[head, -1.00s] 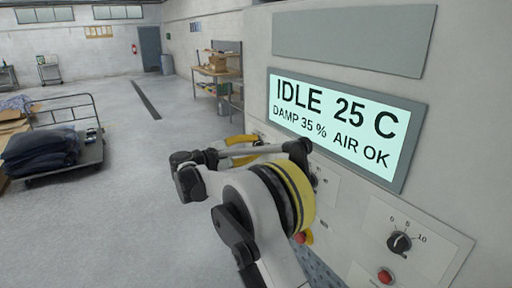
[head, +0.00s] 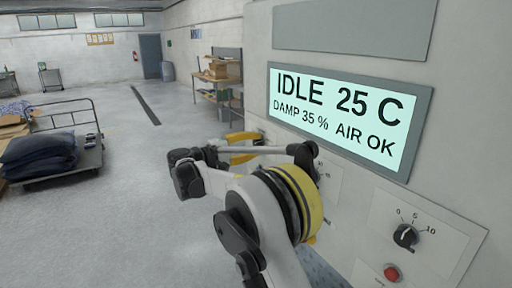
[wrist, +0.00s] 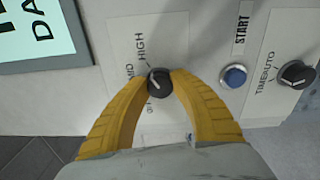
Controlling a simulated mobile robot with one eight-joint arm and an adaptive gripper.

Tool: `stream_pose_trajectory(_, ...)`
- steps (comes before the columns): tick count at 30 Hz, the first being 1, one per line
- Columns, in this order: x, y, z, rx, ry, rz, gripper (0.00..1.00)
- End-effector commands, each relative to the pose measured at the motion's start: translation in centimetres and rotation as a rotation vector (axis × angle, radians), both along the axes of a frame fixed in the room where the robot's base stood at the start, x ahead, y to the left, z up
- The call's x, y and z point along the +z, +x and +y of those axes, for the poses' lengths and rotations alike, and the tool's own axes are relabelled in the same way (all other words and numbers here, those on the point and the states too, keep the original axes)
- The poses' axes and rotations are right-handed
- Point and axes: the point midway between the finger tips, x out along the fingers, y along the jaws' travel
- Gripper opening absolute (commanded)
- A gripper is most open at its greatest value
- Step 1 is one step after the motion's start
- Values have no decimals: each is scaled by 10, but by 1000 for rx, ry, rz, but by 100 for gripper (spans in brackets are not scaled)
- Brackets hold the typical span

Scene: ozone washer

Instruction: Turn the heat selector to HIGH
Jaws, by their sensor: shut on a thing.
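The heat selector (wrist: 159,84) is a small dark round knob with a pale pointer mark, on a white label plate in the wrist view. HIGH (wrist: 140,47) is printed above it in the picture and MID (wrist: 130,72) to its left. A third label is partly covered. The pointer mark is small, and I cannot tell surely which label it faces. My gripper (wrist: 160,78) has its two yellow fingertips closed on the knob's sides. In the head view my arm hides the selector.
A blue START button (wrist: 234,76) and a TIME/AUTO knob (wrist: 297,74) lie to the right in the wrist view. The display (head: 342,122) reads IDLE 25 C. A 0-10 dial (head: 405,236) and red button (head: 391,273) sit at right. A cart (head: 85,160) stands at left.

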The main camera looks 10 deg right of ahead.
Motion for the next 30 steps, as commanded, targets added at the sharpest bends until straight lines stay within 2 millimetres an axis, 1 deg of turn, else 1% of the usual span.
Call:
stream_pose_trajectory(7, -1, 0, 0, -2, 22, -63, 0)
stream_pose_trajectory(21, -1, 0, 0, -2, 26, -75, 0)
stream_pose_trajectory(22, -1, 0, 0, -2, 26, -75, 36)
stream_pose_trajectory(23, -1, 0, 0, -2, 26, -75, 45)
stream_pose_trajectory(24, -1, 0, 0, -2, 26, -75, 52)
stream_pose_trajectory(30, 0, 0, 0, -1, 25, -75, 52)
